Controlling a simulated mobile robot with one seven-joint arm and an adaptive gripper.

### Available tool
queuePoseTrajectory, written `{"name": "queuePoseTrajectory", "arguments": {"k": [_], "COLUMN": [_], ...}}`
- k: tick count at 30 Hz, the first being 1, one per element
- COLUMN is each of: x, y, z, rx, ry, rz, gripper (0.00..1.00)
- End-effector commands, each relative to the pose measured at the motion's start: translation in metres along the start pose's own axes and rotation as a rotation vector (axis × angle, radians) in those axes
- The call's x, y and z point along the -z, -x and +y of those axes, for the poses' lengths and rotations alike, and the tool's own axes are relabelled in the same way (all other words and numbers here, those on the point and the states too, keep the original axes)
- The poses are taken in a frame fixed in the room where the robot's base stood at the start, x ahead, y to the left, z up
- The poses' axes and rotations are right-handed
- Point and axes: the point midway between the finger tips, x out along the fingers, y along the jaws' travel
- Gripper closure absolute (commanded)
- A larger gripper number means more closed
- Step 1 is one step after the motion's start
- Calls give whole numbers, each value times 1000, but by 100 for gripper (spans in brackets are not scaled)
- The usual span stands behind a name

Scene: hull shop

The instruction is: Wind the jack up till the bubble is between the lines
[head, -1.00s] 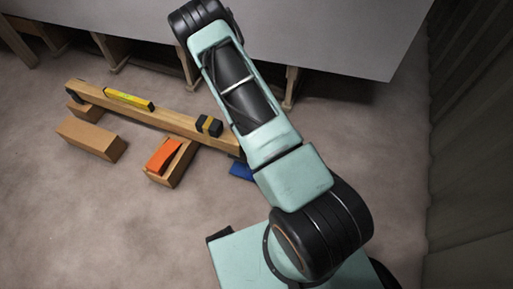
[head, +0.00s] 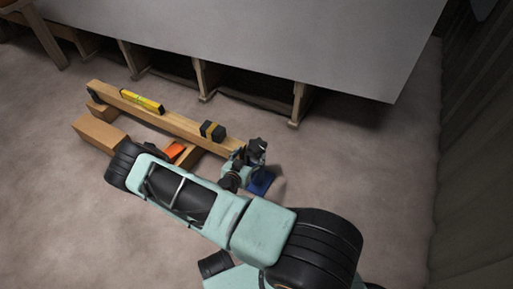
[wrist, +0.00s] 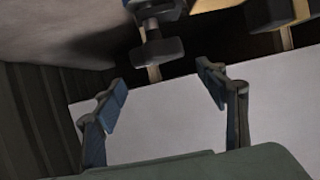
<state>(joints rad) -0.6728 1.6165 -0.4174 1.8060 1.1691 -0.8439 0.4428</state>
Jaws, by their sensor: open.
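A long wooden beam (head: 180,123) lies across the floor at left, with a yellow spirit level (head: 142,102) on top. The level is too small to read its bubble. The blue jack (head: 262,182) is at the beam's right end, mostly hidden by my gripper (head: 256,152). In the wrist view my gripper (wrist: 162,78) is open and empty. A dark block-like part on a rod (wrist: 158,50), perhaps the jack's handle, lies just beyond the fingertips, with a bit of blue above it. The fingers appear apart from it.
A black block with a yellow band (head: 213,131) sits on the beam. Wooden blocks (head: 98,133) and an orange wedge (head: 174,151) lie by it, partly behind my arm. A large grey panel on wooden legs (head: 270,45) stands behind. A ribbed wall (head: 475,150) is at right; the floor before it is clear.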

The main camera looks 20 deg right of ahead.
Motion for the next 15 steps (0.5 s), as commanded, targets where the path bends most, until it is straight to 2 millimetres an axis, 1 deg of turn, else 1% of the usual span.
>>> {"name": "queuePoseTrajectory", "arguments": {"k": [1,3,9,12,15], "x": [-3,-4,-4,-3,-2], "y": [-11,-26,-63,-76,-84], "z": [1,1,1,1,0], "rx": [-1,-2,-2,-1,-1], "ry": [0,-1,0,0,0], "rz": [0,0,-1,-2,-2], "gripper": [34,34,34,34,34]}}
